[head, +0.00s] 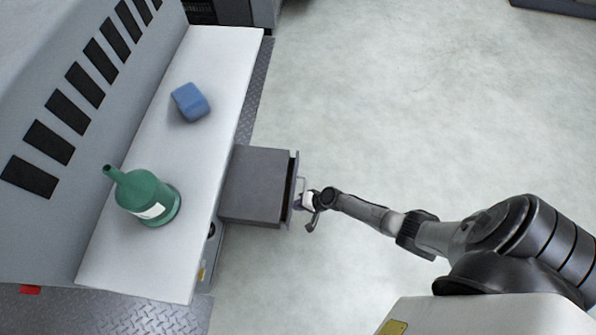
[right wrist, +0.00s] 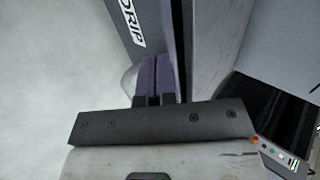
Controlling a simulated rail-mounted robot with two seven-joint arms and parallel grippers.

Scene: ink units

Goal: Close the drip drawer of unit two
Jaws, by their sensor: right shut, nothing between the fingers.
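The grey drip drawer (head: 256,186) stands pulled out from under the white counter in the head view. Its front has a pale bar handle (head: 301,187). My right gripper (head: 308,201) is at the drawer's front, close to the handle. In the right wrist view the purple-padded fingers of my right gripper (right wrist: 156,62) are shut together with nothing between them. A dark panel with the label DRIP (right wrist: 131,22) lies just beyond them. Whether the fingers touch the drawer front cannot be told. My left gripper is not in view.
A green bottle with a spout (head: 150,197) and a blue block (head: 190,102) sit on the white counter (head: 215,75). A grey machine housing with dark vents (head: 48,142) rises behind it. The pale floor (head: 420,90) right of the drawer is clear.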

